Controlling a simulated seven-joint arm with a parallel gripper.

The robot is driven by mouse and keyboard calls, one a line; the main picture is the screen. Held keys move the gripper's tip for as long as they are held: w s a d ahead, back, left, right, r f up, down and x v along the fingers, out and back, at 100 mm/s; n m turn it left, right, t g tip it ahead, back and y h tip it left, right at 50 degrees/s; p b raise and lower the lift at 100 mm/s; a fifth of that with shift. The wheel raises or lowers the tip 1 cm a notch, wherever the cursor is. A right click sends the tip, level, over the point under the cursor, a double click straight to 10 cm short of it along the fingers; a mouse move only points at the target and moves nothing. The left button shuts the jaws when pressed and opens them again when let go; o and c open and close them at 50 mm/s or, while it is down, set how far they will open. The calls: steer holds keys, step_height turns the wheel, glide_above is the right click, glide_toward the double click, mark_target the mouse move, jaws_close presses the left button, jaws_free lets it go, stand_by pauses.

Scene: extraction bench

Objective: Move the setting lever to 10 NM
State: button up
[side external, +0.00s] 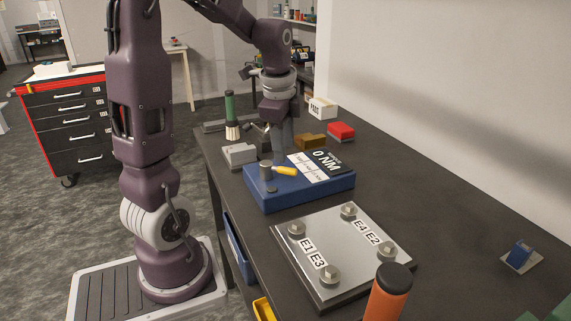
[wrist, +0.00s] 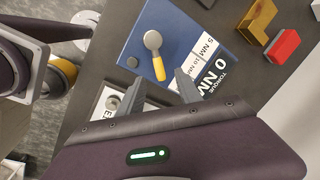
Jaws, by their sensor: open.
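The blue setting box (side external: 300,192) stands on the bench and also shows in the wrist view (wrist: 135,52). On its top is the setting lever, a grey round hub with a yellow handle (side external: 285,171). In the wrist view the lever (wrist: 157,66) points down the picture, beside a white label strip (wrist: 196,56) reading 5 NM and 10 NM, with part of it hidden by a finger. The black torque display (side external: 327,160) reads 0 NM. My gripper (wrist: 160,90) is open and empty. In the wrist view the handle's end appears between its fingertips; contact cannot be told.
A metal plate (side external: 325,236) with bolts and E labels lies nearest the box. An orange cylinder (side external: 389,293) stands in front. A red block (side external: 341,131), a brown block (side external: 310,141) and a grey block (side external: 239,154) lie around the box. The bench's right side is mostly clear.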

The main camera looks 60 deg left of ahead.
mark_target(287, 168)
steer(key=f, duration=0.5)
steer(key=shift+w+a+f, duration=0.3)
steer(key=shift+w+f, duration=0.1)
jaws_close()
stand_by(0.9)
